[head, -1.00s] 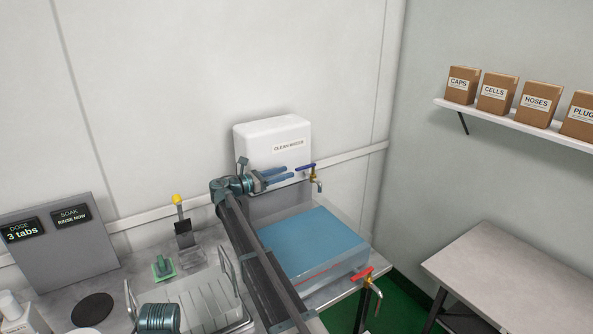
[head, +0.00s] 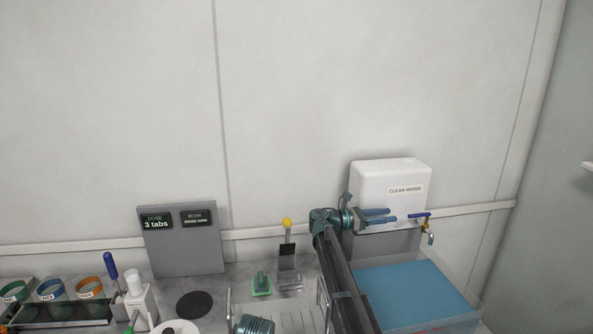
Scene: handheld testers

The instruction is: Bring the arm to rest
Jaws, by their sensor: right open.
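My right arm rises from the lower edge of the head view, and its right gripper (head: 393,215) points to the right in front of the white clean water tank (head: 390,178). Its two blue fingers are apart, with nothing seen between them. The fingertips are just left of the tank's tap with the blue lever (head: 420,215); a small gap shows between them. My left gripper is not in view.
Below the right gripper is a clear basin of blue water (head: 415,290). The wall above is bare.

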